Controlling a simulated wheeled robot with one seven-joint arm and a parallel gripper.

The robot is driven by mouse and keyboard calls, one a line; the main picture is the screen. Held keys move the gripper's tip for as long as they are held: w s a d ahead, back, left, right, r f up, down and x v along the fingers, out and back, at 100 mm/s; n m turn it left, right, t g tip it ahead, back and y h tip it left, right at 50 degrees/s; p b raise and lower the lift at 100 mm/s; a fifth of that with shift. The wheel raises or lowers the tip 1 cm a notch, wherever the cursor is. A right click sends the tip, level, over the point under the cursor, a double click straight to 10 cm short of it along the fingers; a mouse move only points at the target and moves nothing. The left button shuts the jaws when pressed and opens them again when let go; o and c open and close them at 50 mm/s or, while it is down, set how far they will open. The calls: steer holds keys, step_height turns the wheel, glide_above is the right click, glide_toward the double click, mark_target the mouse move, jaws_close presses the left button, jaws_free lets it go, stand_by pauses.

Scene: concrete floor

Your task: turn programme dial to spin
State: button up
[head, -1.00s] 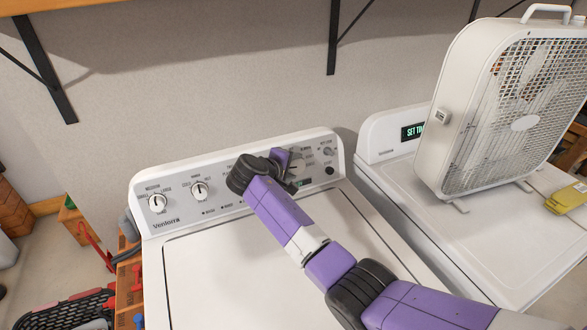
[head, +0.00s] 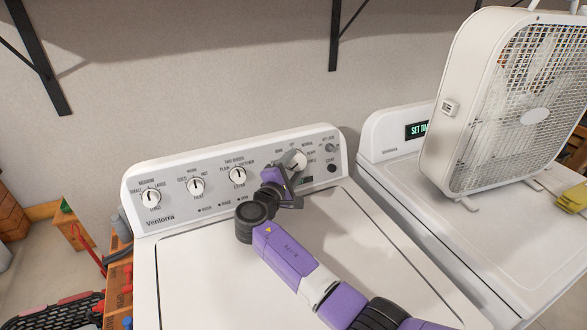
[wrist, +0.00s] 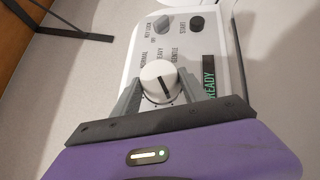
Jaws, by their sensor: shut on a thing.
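The programme dial (head: 297,159) is a round white knob at the right part of the washer's control panel, partly hidden by my gripper in the head view. In the wrist view the dial (wrist: 158,70) shows a dark pointer line, with the labels NORMAL, HEAVY and GENTLE printed beyond it. My gripper (head: 291,178) reaches it from the front. In the wrist view its two grey fingers (wrist: 162,86) are on either side of the dial, shut on it. The lower edge of the dial and the labels there are hidden by the gripper.
Three other white dials, including the leftmost (head: 151,197), sit left along the panel (head: 220,206). A small knob (wrist: 163,24) and a black start button (wrist: 197,24) are close by. A display (wrist: 209,76) reads READY. A box fan (head: 490,110) stands on the dryer at right.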

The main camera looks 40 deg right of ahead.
steer(key=shift+w+a, duration=0.1)
stand_by(0.4)
steer(key=o, duration=1.4)
steer(key=p+v, duration=0.2)
steer(key=v, duration=0.5)
steer(key=shift+s+a+f+p, duration=0.1)
steer(key=shift+s+a+p, duration=0.15)
steer(key=shift+a+p, duration=0.1)
steer(key=shift+a, duration=0.1)
